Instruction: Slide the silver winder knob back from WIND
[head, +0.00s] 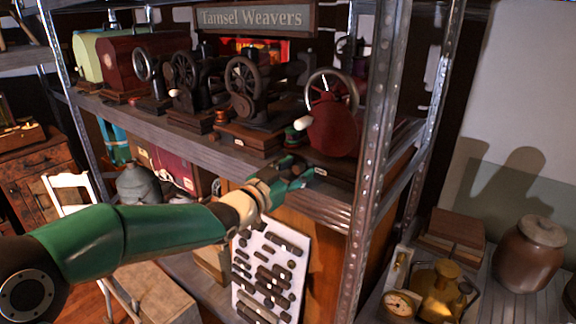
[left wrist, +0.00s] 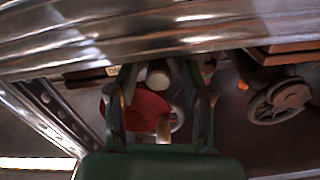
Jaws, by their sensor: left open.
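My left gripper (head: 297,172) is open at the shelf's front edge, below the red machine (head: 335,127) with its silver wheel (head: 350,90) and pale handle (head: 302,123). In the left wrist view the picture looks upside down. There my open left gripper (left wrist: 160,80) has a finger on each side of a pale round knob (left wrist: 158,74), with gaps showing. I cannot tell whether this is the winder knob or the wheel's handle. The red machine (left wrist: 145,108) shows behind it. A small white label (left wrist: 112,70) is beside the fingers, its word not readable. My right gripper is not in view.
Several dark hand-cranked machines (head: 248,92) stand to the left on the metal shelf (head: 205,150). A metal post (head: 372,150) rises close to the right of my left gripper. A board of dark parts (head: 262,300) stands below. The shelf edge (left wrist: 150,35) is close in the wrist view.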

